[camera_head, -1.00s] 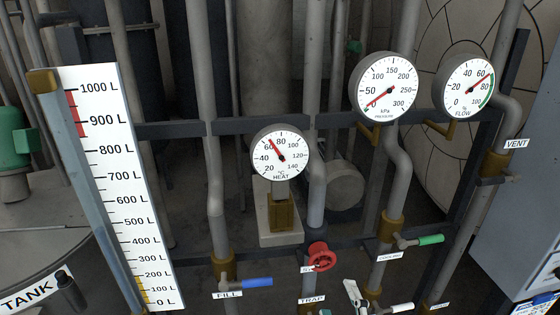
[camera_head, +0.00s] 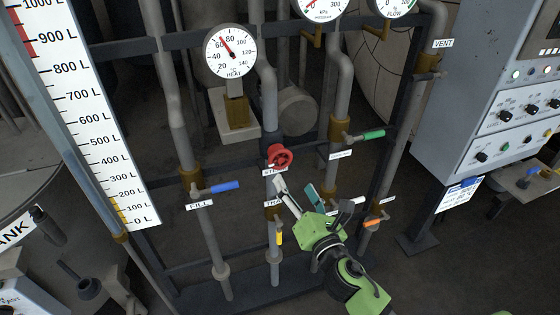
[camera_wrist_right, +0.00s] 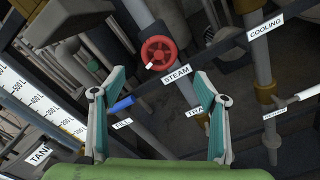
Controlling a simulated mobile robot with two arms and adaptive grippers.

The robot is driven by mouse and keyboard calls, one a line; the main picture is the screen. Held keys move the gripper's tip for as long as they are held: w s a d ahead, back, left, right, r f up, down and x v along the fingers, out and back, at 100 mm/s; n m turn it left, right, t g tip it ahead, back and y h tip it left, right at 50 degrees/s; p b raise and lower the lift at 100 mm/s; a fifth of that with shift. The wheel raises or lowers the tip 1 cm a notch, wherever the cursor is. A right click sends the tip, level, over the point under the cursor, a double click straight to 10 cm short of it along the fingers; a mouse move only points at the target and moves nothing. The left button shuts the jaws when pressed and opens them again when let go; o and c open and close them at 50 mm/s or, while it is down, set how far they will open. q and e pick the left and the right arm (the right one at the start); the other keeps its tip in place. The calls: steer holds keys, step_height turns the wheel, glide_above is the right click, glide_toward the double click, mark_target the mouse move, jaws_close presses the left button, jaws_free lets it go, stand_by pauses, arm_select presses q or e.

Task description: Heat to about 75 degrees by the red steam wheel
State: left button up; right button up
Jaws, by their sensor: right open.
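The red steam wheel (camera_head: 280,157) sits on a pipe below the middle of the rail, above a STEAM label partly hidden in the head view. My right gripper (camera_head: 296,190) is open and empty, just below and in front of the wheel, apart from it as far as I can tell. In the right wrist view the wheel (camera_wrist_right: 158,53) shows ahead between the open fingers (camera_wrist_right: 161,80), with the STEAM label (camera_wrist_right: 177,74) beside it. The round HEAT gauge (camera_head: 230,51) has its red needle between 60 and 80. My left gripper is not in view.
A blue FILL handle (camera_head: 225,187) is left of the wheel and a green handle (camera_head: 373,134) right of it. A yellow handle (camera_head: 279,238) and an orange one (camera_head: 371,222) sit lower. A grey control cabinet (camera_head: 460,120) stands at the right.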

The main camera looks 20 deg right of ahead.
mark_target(282, 161)
steer(key=w, duration=0.3)
steer(key=w+p, duration=0.1)
steer(key=w, duration=0.6)
steer(key=shift+w+a+r+p, duration=0.1)
steer(key=shift+w+a+p, duration=0.2)
steer(key=shift+w, duration=0.75)
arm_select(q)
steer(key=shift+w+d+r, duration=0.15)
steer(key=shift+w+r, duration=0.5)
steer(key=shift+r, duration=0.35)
arm_select(e)
steer(key=c, duration=1.1)
